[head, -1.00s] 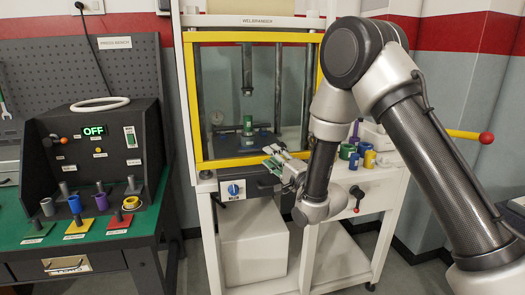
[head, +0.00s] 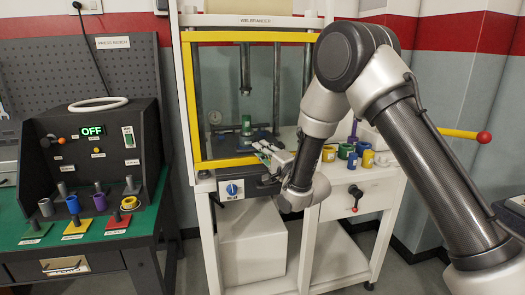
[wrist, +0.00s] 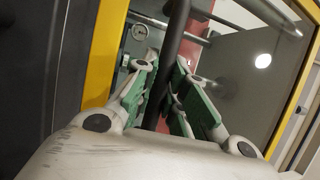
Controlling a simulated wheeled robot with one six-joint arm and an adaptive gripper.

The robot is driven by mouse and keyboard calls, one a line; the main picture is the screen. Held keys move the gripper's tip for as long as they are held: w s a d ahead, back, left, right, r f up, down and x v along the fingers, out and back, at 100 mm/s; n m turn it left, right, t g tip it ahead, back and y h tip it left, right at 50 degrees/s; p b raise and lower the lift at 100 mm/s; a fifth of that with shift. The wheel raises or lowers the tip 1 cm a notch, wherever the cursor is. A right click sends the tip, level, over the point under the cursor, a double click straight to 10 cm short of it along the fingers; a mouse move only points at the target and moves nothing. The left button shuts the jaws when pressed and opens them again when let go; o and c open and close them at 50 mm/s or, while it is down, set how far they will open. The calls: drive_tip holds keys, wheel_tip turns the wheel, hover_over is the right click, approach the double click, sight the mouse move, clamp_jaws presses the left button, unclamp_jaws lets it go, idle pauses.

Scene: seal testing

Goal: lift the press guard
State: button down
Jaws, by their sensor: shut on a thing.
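The press guard (head: 222,162) is a clear panel in a yellow frame on the front of the white press. It looks fully down, its lower bar just above the front panel. My gripper (head: 264,149) is at the lower right part of the guard. In the wrist view my gripper (wrist: 167,78) has its green-padded fingers around a dark bar (wrist: 178,30), which appears to be the guard's handle, and is shut on it. The yellow frame (wrist: 103,55) runs along the left there. My fingers and wrist hide much of the handle in the head view.
Behind the guard stand a ram (head: 245,75) and a green part (head: 246,125). Several coloured rings and cups, including a blue one (head: 367,159), stand on the right shelf. A control bench (head: 95,150) is at left.

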drive_tip(key=shift+r, duration=0.1)
wheel_tip(320, 180, up, 28)
drive_tip(key=shift+r, duration=0.2)
idle(0.4)
drive_tip(key=c, duration=1.5)
unclamp_jaws()
drive_tip(key=shift+o, duration=0.2)
drive_tip(key=shift+s+d, duration=0.1)
drive_tip(key=v, duration=1.1)
drive_tip(key=shift+s+d, duration=0.25)
drive_tip(key=shift+s, duration=0.05)
